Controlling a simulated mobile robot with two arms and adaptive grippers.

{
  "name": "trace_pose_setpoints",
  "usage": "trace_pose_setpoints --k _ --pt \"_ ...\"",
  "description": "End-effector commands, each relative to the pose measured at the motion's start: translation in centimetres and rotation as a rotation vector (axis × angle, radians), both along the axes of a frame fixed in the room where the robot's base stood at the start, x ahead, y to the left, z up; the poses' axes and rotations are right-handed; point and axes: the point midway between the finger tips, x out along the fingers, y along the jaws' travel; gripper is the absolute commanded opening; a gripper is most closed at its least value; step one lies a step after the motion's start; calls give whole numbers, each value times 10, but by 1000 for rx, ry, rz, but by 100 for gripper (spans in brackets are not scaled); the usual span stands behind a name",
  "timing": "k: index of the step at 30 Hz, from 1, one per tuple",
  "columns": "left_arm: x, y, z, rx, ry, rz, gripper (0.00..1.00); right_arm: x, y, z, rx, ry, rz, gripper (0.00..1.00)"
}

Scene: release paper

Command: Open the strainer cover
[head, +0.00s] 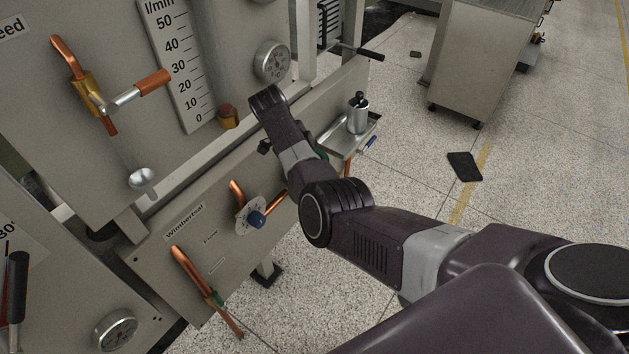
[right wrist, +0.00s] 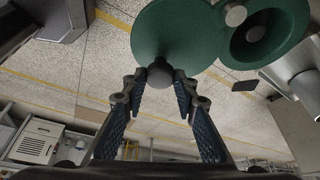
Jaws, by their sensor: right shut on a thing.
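In the right wrist view, the strainer cover (right wrist: 175,30) is a flat green disc with a grey round knob (right wrist: 160,73). My right gripper (right wrist: 160,92) has its two fingers on either side of this knob and is shut on it. The green strainer body (right wrist: 292,22) is beside the disc at the right, with a dark round opening showing. The disc lies to one side of that opening, and their edges meet or overlap in the picture. In the head view my right arm hides the gripper and most of the strainer; only a sliver of green (head: 321,155) shows. My left gripper is not in view.
A grey panel (head: 165,235) with copper pipes and a blue knob (head: 256,219) is close to my right arm. A metal tray (head: 345,146) holding a steel canister (head: 357,117) stands just beyond the arm.

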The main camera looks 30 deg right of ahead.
Motion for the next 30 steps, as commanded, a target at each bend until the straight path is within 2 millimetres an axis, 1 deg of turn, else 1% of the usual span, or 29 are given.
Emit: trace_pose_setpoints --k 1,5,6,15,17,25,30 --pt "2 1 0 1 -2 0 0 -1 2 -2 6 2 1 28" --pt "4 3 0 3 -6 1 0 -1 1 -1 5 2 2 42" --pt "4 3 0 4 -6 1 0 0 1 -1 3 1 2 43" --pt "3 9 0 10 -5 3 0 1 1 2 2 -1 2 43" --pt "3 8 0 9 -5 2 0 3 3 8 2 -3 3 43" --pt "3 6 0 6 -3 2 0 12 18 49 3 -2 2 43" --pt "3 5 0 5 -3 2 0 16 24 65 4 0 2 43"
